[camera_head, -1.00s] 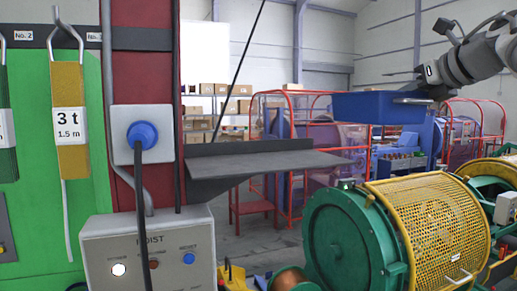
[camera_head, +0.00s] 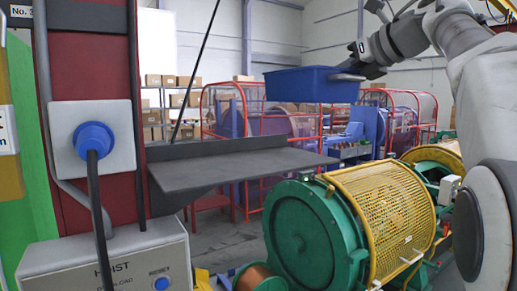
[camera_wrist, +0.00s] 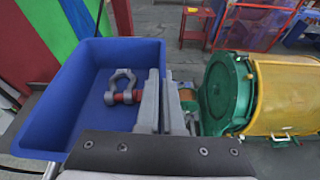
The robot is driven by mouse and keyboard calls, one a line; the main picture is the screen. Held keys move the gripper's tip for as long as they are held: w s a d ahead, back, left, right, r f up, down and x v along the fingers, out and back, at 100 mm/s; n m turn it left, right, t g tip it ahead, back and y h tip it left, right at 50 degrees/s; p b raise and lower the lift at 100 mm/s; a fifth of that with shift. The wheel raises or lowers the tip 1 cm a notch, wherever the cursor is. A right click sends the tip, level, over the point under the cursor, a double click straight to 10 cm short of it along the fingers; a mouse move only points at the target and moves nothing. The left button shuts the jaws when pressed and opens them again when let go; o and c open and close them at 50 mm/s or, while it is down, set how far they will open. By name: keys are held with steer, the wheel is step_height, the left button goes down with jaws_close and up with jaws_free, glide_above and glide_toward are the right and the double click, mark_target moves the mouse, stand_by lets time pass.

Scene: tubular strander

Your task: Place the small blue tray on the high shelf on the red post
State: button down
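The small blue tray (camera_head: 310,86) hangs level in the air in the head view, higher than the shelf and over its right end in the picture. My gripper (camera_head: 350,77) is shut on the tray's right wall. In the wrist view my gripper's fingers (camera_wrist: 165,105) pinch that wall of the tray (camera_wrist: 40,110). A grey shackle (camera_wrist: 121,86) with a red pin lies inside the tray. The dark grey high shelf (camera_head: 240,168) juts right from the red post (camera_head: 95,50) and its top is bare. The depth between tray and shelf is hard to judge.
A socket box with a blue plug (camera_head: 93,140) and a grey hoist box (camera_head: 105,265) are on the post. A thin black rod (camera_head: 196,70) rises behind the shelf. The green and yellow strander (camera_head: 385,215) stands below right.

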steer(key=s+a+f+b, duration=0.1)
steer(key=a+f, duration=0.1)
steer(key=a, duration=0.1)
steer(key=s+a+f+b, duration=0.1)
steer(key=s+a+f, duration=0.1)
steer(key=a, duration=0.1)
steer(key=s+a+f+b, duration=0.1)
steer(key=a+f, duration=0.1)
steer(key=a, duration=0.1)
steer(key=shift+s+a+f, duration=0.15)
steer(key=shift+s+a, duration=0.2)
steer(key=shift+a, duration=0.05)
steer(key=shift+f+b, duration=0.45)
steer(key=shift+f, duration=1.5)
steer(key=shift+f, duration=0.2)
steer(key=c, duration=1.1)
jaws_free()
steer(key=shift+o, duration=0.2)
steer(key=shift+r, duration=0.1)
